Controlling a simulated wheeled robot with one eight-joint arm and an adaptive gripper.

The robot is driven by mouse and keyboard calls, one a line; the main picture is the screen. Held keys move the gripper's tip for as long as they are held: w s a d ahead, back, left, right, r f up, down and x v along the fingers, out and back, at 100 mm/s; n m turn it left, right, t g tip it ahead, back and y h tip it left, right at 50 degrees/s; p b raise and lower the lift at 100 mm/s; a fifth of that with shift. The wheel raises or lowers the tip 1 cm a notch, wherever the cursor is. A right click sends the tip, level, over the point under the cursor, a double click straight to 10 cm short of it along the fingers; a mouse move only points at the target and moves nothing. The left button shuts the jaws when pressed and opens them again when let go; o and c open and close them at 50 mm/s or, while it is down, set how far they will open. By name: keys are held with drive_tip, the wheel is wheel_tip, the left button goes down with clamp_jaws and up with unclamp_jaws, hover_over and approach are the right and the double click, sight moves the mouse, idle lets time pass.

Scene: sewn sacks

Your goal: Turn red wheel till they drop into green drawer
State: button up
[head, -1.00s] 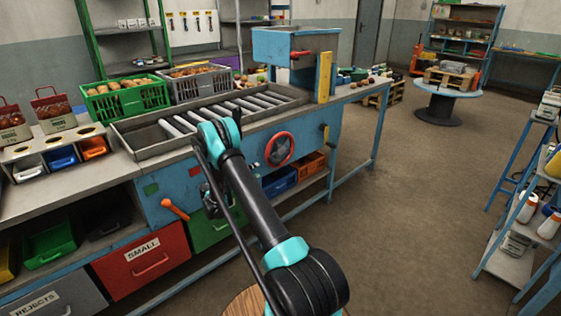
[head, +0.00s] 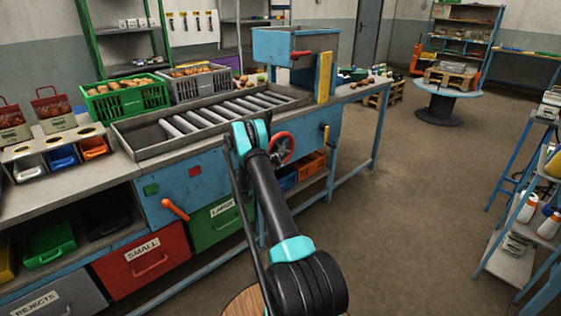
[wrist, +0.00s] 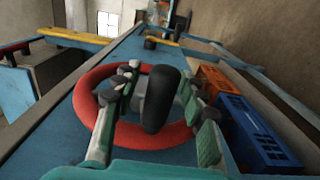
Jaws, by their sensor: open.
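The red wheel (head: 290,146) is on the blue front of the sorting bench, partly hidden behind my arm in the head view. In the wrist view the red wheel (wrist: 92,84) fills the middle, with a thick black knob or handle (wrist: 156,98) standing out in front of it. My gripper (wrist: 160,92) is open, its fingers on either side of the black part; I cannot tell whether they touch it. The green drawer (head: 206,232), labelled LARGE, is shut below the bench, partly covered by my arm.
A red drawer (head: 146,262) labelled SMALL and an orange lever (head: 174,208) are left of the green drawer. A roller tray (head: 150,150) tops the bench. A blue crate (wrist: 258,135) and orange crate (wrist: 215,82) sit right of the wheel.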

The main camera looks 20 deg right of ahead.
drive_tip(key=shift+x, duration=0.85)
drive_tip(key=shift+c, duration=0.2)
clamp_jaws()
